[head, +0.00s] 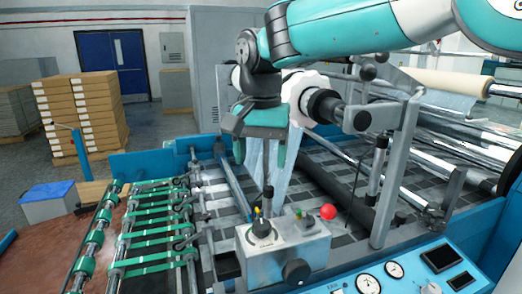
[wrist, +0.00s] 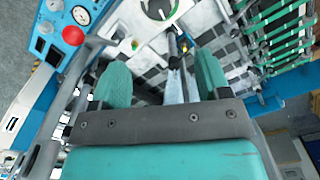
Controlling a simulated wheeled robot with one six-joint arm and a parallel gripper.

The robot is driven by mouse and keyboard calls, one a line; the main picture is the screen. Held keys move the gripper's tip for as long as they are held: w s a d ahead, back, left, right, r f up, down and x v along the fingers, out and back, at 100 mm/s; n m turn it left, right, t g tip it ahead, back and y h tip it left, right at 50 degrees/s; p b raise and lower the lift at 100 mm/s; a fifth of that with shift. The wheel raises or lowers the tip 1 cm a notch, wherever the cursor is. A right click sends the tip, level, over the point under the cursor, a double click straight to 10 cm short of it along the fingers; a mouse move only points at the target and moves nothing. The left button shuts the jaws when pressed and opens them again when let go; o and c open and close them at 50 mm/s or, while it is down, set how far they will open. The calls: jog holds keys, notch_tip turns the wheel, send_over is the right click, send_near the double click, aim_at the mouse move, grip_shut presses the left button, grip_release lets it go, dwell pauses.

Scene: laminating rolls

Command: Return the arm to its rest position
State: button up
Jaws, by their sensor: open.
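My arm (head: 340,35), in teal and dark grey, reaches in from the upper right of the head view and bends down over the laminating machine. My gripper (head: 264,155) points downward with its two teal fingers spread apart; they also show in the wrist view (wrist: 162,72). No object is visibly clamped in it. A pale bluish film strip (head: 280,165) hangs behind and between the fingers in the head view. It also shows beyond the gap in the wrist view (wrist: 176,84); I cannot tell how far it is from the fingers.
Grey posts (head: 398,175) and rollers are close on the right. Green-banded rollers (head: 150,235) lie left. Stacked cartons (head: 82,112) and a blue door (head: 112,62) are far back.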

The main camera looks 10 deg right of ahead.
jog(key=shift+r, duration=0.9)
jog(key=s+d+f+n+y, duration=0.1)
jog(key=s+d+f+n, duration=0.2)
jog(key=s, duration=0.5)
jog(key=s+d+f+n+y+b, duration=0.1)
jog(key=s+d+f+n, duration=0.1)
jog(key=s, duration=0.6)
jog(key=s+d+f+n+y, duration=0.2)
jog(key=s+f+n, duration=0.3)
jog(key=s, duration=0.3)
jog(key=shift+s+d+n+b, duration=0.35)
jog(key=shift+d+n, duration=0.25)
jog(key=shift+d, duration=0.2)
jog(key=shift+c, duration=0.5)
